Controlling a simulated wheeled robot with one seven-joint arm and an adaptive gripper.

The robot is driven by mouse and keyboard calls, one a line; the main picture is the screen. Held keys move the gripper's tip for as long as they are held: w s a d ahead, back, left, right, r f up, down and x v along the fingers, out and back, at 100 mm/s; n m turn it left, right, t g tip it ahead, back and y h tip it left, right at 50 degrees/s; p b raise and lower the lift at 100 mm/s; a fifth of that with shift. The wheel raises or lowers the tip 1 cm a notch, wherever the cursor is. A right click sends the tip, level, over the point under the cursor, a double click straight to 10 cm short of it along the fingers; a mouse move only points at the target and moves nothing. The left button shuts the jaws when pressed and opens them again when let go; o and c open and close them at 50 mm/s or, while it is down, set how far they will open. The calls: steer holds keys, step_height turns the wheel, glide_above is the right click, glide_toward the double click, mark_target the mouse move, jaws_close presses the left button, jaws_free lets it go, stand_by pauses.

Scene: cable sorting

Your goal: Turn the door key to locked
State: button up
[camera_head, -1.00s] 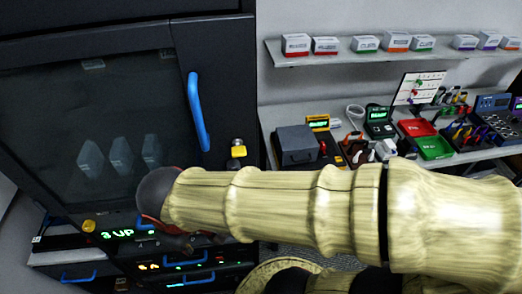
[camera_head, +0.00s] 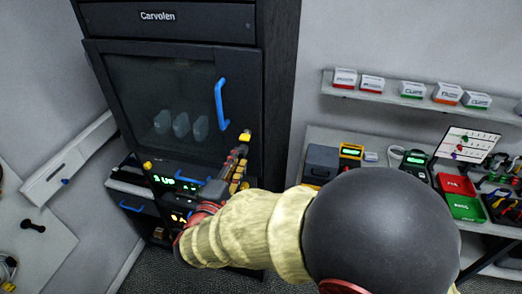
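The dark cabinet "Carvolen" (camera_head: 283,110) has a glass door (camera_head: 150,85) with a blue vertical handle (camera_head: 220,104); the door looks closed. The yellow door key (camera_head: 245,136) shows at the right edge of the door front, just below and right of the handle. My gripper (camera_head: 240,156) reaches up from below, with its fingertips just under the key or touching it; I cannot tell which. The fingers are small and seen edge-on, so whether they are open or shut is unclear. The lock around the key is partly hidden.
Below the door are a green-lit display (camera_head: 175,182) and a yellow knob (camera_head: 148,165). A workbench at right holds a grey box (camera_head: 321,162), a red tray (camera_head: 457,185) and a green tray (camera_head: 465,207). A shelf (camera_head: 395,101) with labelled boxes hangs above it.

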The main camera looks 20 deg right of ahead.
mark_target(243, 140)
steer(key=shift+m, duration=0.5)
steer(key=shift+r+p+x, duration=0.15)
steer(key=shift+p+x, duration=0.2)
steer(key=shift+x, duration=1.7)
steer(key=shift+r+p+x, duration=0.15)
steer(key=shift+p+x, duration=0.15)
steer(key=shift+x, duration=1.75)
steer(key=shift+w+a, duration=0.15)
steer(key=shift+a, duration=0.05)
jaws_close()
